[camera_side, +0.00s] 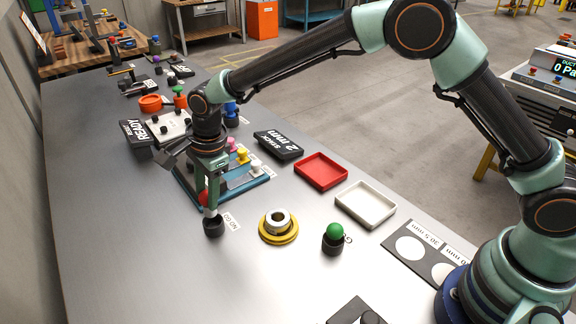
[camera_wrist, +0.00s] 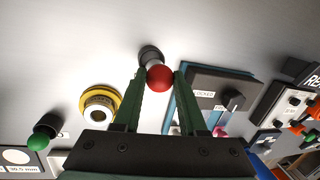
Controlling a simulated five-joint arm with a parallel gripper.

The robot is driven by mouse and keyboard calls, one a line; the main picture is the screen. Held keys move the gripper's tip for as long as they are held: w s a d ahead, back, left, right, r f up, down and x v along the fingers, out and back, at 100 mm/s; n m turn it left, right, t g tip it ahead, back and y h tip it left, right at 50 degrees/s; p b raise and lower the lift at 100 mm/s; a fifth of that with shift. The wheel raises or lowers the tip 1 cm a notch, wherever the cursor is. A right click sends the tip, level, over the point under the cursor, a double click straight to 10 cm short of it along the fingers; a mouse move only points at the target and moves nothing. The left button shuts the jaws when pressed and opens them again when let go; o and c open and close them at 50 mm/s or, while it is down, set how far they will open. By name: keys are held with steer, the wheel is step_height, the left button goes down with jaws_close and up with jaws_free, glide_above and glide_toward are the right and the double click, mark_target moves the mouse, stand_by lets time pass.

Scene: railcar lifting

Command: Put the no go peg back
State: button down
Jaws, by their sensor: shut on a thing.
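The no go peg has a red knob (camera_side: 204,198) and a short silver shank. My gripper (camera_side: 210,196) is shut on the red knob, with a finger on each side of it; the knob also shows in the wrist view (camera_wrist: 159,77). A black round holder (camera_side: 213,228) is directly below the peg, beside the NO GO label (camera_side: 231,221). Silver shank shows between the knob and the holder (camera_wrist: 150,53). I cannot tell how deep the shank is in the holder. The peg looks nearly upright.
A yellow ring with a silver collar (camera_side: 278,227) and a green-knobbed peg in a black holder (camera_side: 333,241) stand to the right. A blue-edged fixture (camera_side: 248,186) is close behind my gripper. A red tray (camera_side: 321,171) and white tray (camera_side: 366,205) lie farther right. Bare table is in front.

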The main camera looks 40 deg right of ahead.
steer(key=shift+s+d+x, duration=0.1)
steer(key=shift+s+x, duration=0.1)
steer(key=shift+x, duration=0.9)
steer(key=shift+s+d+x, duration=0.1)
steer(key=shift+s+x, duration=0.05)
steer(key=shift+x, duration=0.9)
steer(key=shift+f, duration=0.2)
steer(key=shift+c, duration=2.3)
jaws_free()
